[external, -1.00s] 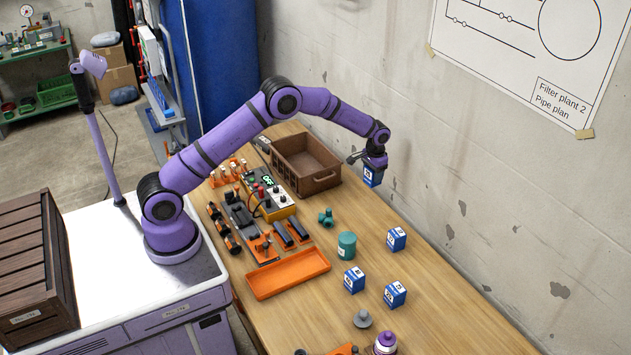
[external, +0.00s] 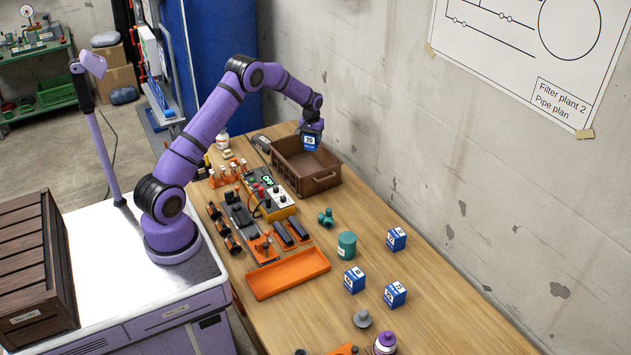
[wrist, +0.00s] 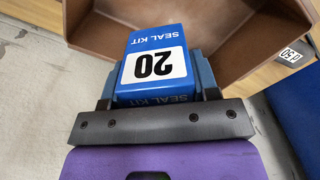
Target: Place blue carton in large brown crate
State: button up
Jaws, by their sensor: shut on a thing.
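My gripper (external: 312,128) is shut on a blue carton (external: 310,142) and holds it over the large brown crate (external: 325,180) at the far end of the workbench. In the wrist view the blue carton (wrist: 154,62) shows a white label reading "20" and "SEAL KIT", gripped between the jaws (wrist: 158,90). The brown crate (wrist: 95,32) opens beyond the carton in that view, and its visible inside is empty. How high the carton is above the crate floor is hard to tell.
Several other blue cartons (external: 396,239) stand on the bench near a green can (external: 346,245). An orange tray (external: 288,274) and a yellow meter box (external: 270,198) lie left of them. A wall (external: 400,90) runs close behind the crate.

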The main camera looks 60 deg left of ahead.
jog(key=s+a, duration=0.2)
jog(key=a, duration=0.1)
send_over(305, 173)
jog(key=shift+n, duration=0.4)
notch_tip(305, 173, down, 15)
jog(key=shift+f, duration=0.15)
jog(key=o, duration=0.9)
notch_tip(305, 173, up, 12)
